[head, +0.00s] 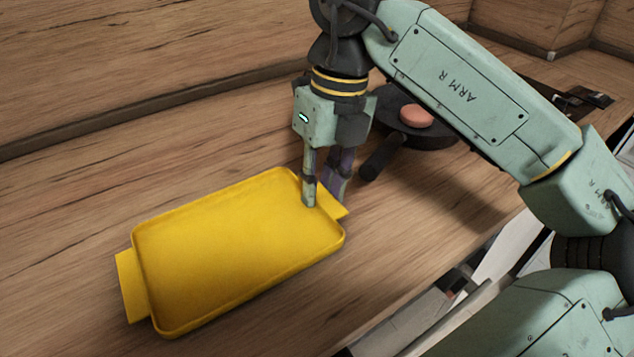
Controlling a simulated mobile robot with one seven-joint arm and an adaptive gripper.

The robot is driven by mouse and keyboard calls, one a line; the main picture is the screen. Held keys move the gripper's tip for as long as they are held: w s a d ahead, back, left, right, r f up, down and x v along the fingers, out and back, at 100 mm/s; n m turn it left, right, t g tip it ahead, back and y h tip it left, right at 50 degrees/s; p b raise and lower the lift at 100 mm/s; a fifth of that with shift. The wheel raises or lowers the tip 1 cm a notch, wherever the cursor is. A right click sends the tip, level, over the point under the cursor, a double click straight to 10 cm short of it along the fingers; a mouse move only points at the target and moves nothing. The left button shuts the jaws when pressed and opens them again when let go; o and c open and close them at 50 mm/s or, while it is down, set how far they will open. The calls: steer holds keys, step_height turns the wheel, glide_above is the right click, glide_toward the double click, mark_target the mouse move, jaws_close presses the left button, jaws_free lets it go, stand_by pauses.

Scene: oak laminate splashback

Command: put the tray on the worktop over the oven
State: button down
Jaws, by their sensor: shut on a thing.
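The yellow tray (230,255) is a shallow rectangle with a raised rim and a flat handle at each end. It is over the wooden worktop (410,260), left of centre in the head view. I cannot tell whether it rests on the wood or is slightly raised. My gripper (322,198) points down at the tray's right end and is shut on the tray, at the rim by the right handle. One finger shows on the inner side; the other is partly behind it. No oven can be made out for certain.
A dark pan (440,133) with a pinkish round item (416,116) in it stands right of my gripper, its handle pointing towards the gripper. A wooden splashback (130,60) runs along the back. The worktop's front edge is at lower right. Bare wood lies in front of the tray.

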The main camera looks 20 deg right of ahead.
steer(key=c, duration=1.4)
jaws_free()
steer(key=shift+f, duration=0.1)
step_height(320, 180, up, 12)
steer(key=d+p, duration=0.1)
steer(key=p, duration=0.7)
steer(key=shift+w+d, duration=0.2)
steer(key=shift+d, duration=0.15)
